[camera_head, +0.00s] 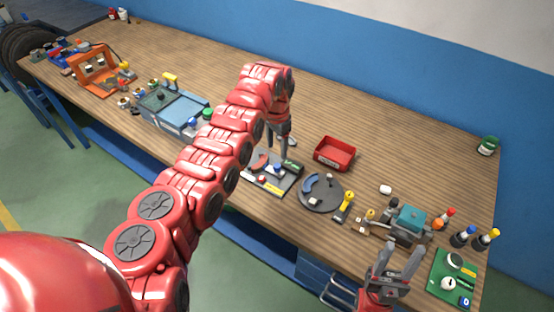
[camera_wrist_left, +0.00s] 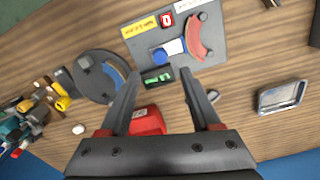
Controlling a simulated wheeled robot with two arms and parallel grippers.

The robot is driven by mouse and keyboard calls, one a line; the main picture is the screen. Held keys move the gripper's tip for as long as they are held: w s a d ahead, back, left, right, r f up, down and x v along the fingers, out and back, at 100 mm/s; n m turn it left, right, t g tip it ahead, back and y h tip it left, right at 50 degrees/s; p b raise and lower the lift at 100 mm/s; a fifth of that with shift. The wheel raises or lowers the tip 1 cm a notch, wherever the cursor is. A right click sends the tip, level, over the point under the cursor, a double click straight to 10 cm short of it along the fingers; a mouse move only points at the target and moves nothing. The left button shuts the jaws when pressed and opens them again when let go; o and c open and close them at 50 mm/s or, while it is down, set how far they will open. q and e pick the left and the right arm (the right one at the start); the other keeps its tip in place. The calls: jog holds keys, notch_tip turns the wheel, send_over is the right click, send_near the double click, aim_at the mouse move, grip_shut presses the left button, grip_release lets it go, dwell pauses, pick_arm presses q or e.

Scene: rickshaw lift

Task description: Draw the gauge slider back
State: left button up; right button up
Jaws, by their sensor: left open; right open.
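A dark grey gauge plate (camera_head: 283,185) lies on the bench; the left wrist view shows it at the top (camera_wrist_left: 213,55). It carries a red arc (camera_wrist_left: 195,35), a blue knob (camera_wrist_left: 174,46) beside a white piece, a yellow label (camera_wrist_left: 139,27) and a red-and-white marker (camera_wrist_left: 167,19). A black block with a green window (camera_wrist_left: 158,77) is at its edge. I cannot tell for sure which part is the slider. My left gripper (camera_wrist_left: 159,74) is open and empty above the plate, its fingers either side of the black block in the view. My right gripper (camera_head: 400,252) is open and empty, near the bench's front edge.
A red bin (camera_head: 335,154) and a round grey disc (camera_head: 322,200) with a blue arc stand right of the plate. A vice with a teal top (camera_head: 408,220), bottles (camera_head: 462,238) and a green board (camera_head: 440,288) are farther right. The bench's back middle is clear.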

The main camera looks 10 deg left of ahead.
aim_at(277, 165)
pick_arm(q)
notch_tip(277, 165, down, 7)
jog(key=shift+d+f, duration=0.1)
jog(key=shift+f, duration=0.75)
grip_shut()
dwell(0.9)
